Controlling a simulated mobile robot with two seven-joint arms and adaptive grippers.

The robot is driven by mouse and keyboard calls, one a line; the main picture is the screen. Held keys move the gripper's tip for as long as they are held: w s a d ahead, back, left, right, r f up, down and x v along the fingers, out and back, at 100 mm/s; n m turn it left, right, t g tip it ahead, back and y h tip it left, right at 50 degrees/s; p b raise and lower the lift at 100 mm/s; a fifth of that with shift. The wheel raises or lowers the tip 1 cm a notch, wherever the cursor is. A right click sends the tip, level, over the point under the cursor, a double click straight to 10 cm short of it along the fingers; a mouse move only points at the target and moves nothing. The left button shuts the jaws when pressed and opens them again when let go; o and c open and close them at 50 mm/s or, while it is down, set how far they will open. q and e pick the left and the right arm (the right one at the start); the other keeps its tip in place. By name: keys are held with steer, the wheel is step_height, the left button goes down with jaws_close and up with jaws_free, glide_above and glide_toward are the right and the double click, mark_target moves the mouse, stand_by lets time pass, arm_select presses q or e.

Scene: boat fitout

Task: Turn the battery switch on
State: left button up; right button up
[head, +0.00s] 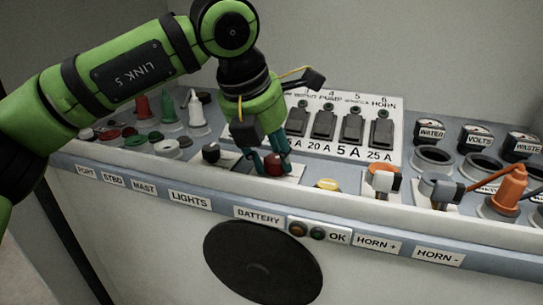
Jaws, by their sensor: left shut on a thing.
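My left arm reaches in from the left, and its gripper (268,165) points down at the console, shut on a red knob (276,160). The knob sits on a pale plate just above the label "BATTERY" (258,216), and the fingers partly hide it. Which way the knob is turned cannot be told. My right gripper is not in view.
A black knob (211,152) stands left of the gripper. A breaker panel (340,152) rises behind it. A yellow button (327,185), connectors (383,178) and an orange plug (509,185) are to the right. Red, green and white cones (168,112) stand at left.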

arm_select(q)
steer(key=m+p, duration=0.1)
steer(key=m, duration=0.1)
steer(key=r+m+g+h+p, duration=0.1)
steer(key=m, duration=0.1)
steer(key=shift+w+m, duration=0.2)
steer(key=shift+m, duration=0.1)
steer(key=m+g+p, duration=0.1)
steer(key=m, duration=0.1)
steer(key=m+g+p, duration=0.1)
steer(key=m+p, duration=0.1)
steer(key=shift+w+f+m+h, duration=0.1)
steer(key=shift+f+m+h, duration=0.1)
steer(key=shift+m+h, duration=0.15)
steer(key=o, duration=1.1)
steer(key=shift+d, duration=0.1)
steer(key=shift+c, duration=0.2)
steer(key=shift+d+f, duration=0.1)
steer(key=shift+a+r, duration=0.3)
steer(key=shift+r, duration=0.05)
steer(key=v, duration=1.1)
